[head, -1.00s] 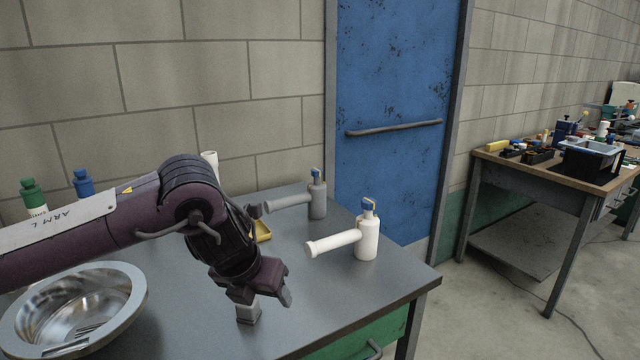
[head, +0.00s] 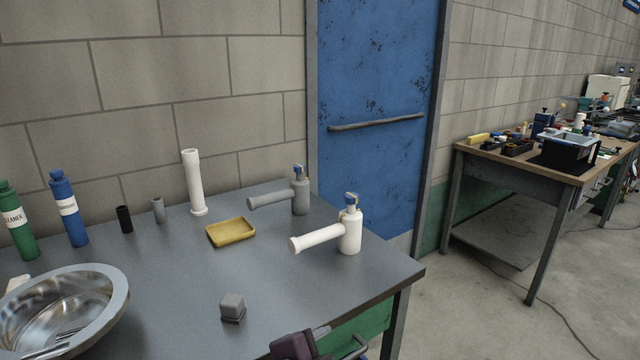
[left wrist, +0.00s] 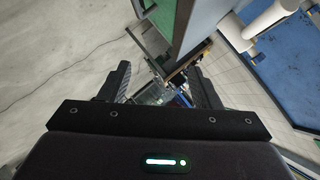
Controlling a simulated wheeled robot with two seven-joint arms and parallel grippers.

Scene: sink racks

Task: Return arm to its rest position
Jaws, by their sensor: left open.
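My left gripper shows in the left wrist view (left wrist: 160,88) with its two fingers spread apart and nothing between them. In the head view only a dark part of my left arm shows at the bottom edge, in front of the table's front edge. A small grey block (head: 232,306) sits on the metal table (head: 175,290), apart from my arm. My right gripper is in neither view.
A metal bowl (head: 112,312) stands at the table's left. A yellow tray (head: 231,232), white dispenser (head: 350,232), grey dispenser (head: 300,196), white pipe (head: 193,182), blue bottle (head: 67,208) and green bottle (head: 17,225) stand on it. Another workbench (head: 545,165) is at right.

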